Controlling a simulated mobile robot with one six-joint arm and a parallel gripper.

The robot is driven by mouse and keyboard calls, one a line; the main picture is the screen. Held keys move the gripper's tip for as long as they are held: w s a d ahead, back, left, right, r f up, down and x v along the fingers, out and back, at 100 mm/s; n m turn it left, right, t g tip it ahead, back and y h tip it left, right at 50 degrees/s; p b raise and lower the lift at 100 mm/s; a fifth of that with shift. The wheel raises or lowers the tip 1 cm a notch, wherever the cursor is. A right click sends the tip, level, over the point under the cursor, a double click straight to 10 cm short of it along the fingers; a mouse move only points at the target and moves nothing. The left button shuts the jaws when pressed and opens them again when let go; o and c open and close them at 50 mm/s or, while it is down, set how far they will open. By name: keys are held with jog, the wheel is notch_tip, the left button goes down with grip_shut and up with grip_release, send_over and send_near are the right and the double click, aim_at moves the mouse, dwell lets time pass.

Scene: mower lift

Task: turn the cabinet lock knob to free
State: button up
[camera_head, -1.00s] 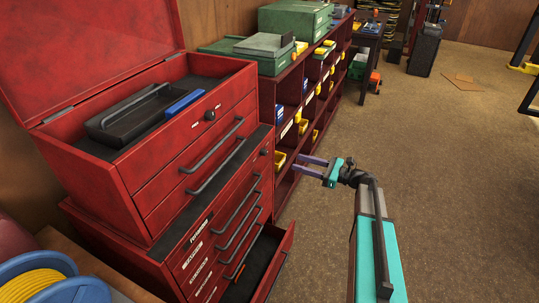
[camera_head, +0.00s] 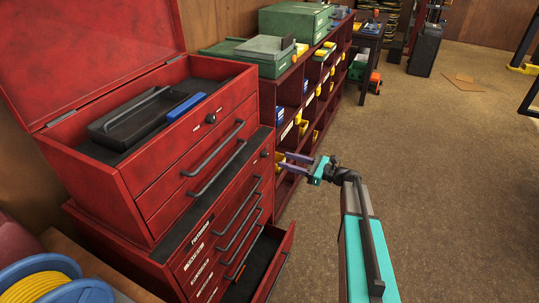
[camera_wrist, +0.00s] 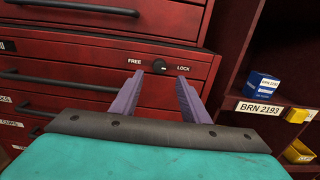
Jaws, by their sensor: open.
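The cabinet lock knob (camera_wrist: 159,66) is a small dark round knob on the red lower cabinet's top band, between the printed words FREE on its left and LOCK on its right. Its lighter mark seems to point toward LOCK. The knob also shows in the head view (camera_head: 264,153). My gripper (camera_head: 284,160) is open and empty, just in front of the cabinet face. In the wrist view, its two purple fingers (camera_wrist: 160,79) stand to the left and right of the knob, slightly below it in the picture. Whether they reach the knob's depth I cannot tell.
A lower drawer (camera_head: 262,262) of the cabinet is pulled out below my gripper. The upper chest (camera_head: 128,180) has its own knob (camera_head: 211,118) and an open lid. A bin shelf (camera_head: 290,135) stands right beside the cabinet.

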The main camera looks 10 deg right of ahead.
aim_at(267, 155)
jog(key=p+x, duration=0.2)
jog(key=x, duration=0.6)
jog(key=c, duration=1.1)
jog(key=shift+o, duration=0.2)
jog(key=shift+a, duration=0.2)
jog(key=shift+d, duration=0.2)
